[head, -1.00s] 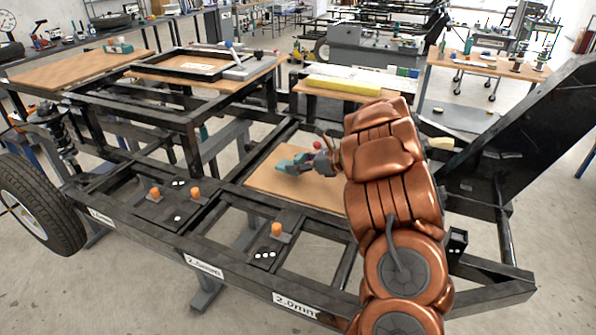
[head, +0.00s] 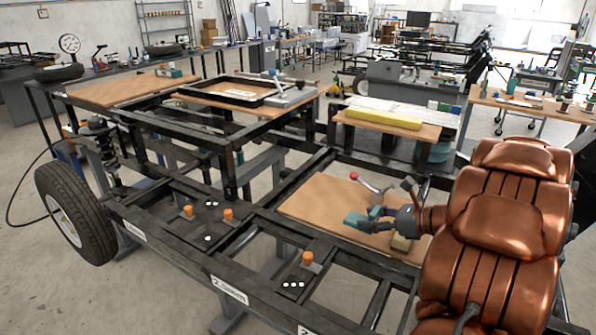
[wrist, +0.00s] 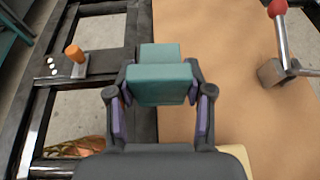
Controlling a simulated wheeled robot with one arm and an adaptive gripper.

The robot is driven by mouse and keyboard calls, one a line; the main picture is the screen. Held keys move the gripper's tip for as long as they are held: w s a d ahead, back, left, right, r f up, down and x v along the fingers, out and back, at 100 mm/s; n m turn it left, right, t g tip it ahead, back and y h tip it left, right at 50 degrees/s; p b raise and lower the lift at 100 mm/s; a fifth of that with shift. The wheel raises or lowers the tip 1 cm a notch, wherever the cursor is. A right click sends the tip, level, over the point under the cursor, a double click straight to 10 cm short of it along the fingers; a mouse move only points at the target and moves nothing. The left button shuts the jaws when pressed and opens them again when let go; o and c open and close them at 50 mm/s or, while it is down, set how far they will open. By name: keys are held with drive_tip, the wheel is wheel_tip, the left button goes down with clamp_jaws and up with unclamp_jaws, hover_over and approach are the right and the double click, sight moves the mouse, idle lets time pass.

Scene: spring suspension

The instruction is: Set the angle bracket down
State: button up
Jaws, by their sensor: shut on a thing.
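The angle bracket (head: 356,218) is a teal, stepped piece. In the wrist view the bracket (wrist: 160,80) sits between the two fingers of my gripper (wrist: 160,97), with dark fingers and purple pads on either side of it. In the head view my gripper (head: 378,216) is shut on the bracket over the front part of the tan wooden board (head: 325,196). In the wrist view the bracket overlaps the board's left edge and the dark frame rail. I cannot tell whether the bracket touches the board.
A red-knobbed lever clamp (head: 372,184) stands on the board behind the bracket. A small yellowish block (head: 401,243) lies beside my gripper. Orange-capped posts (head: 307,258) stand on the black frame (head: 262,258). The board's middle is bare.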

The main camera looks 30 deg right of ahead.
drive_tip(key=w+a+r+m+h+p, duration=0.1)
drive_tip(key=w+a+r+p, duration=0.1)
drive_tip(key=w+a+r, duration=0.35)
drive_tip(key=w+a+r+t+p, duration=0.1)
drive_tip(key=w+a+r, duration=0.1)
drive_tip(key=w+a, duration=0.55)
drive_tip(key=w+a+r+m+h+p, duration=0.1)
drive_tip(key=w+a+r+p, duration=0.15)
drive_tip(key=w+a, duration=0.4)
drive_tip(key=w+a+r, duration=0.1)
drive_tip(key=a+r, duration=0.1)
drive_tip(key=a, duration=0.7)
drive_tip(key=shift+w+a+p, duration=0.15)
drive_tip(key=shift+a+p, duration=0.15)
drive_tip(key=shift+p, duration=0.05)
idle(0.5)
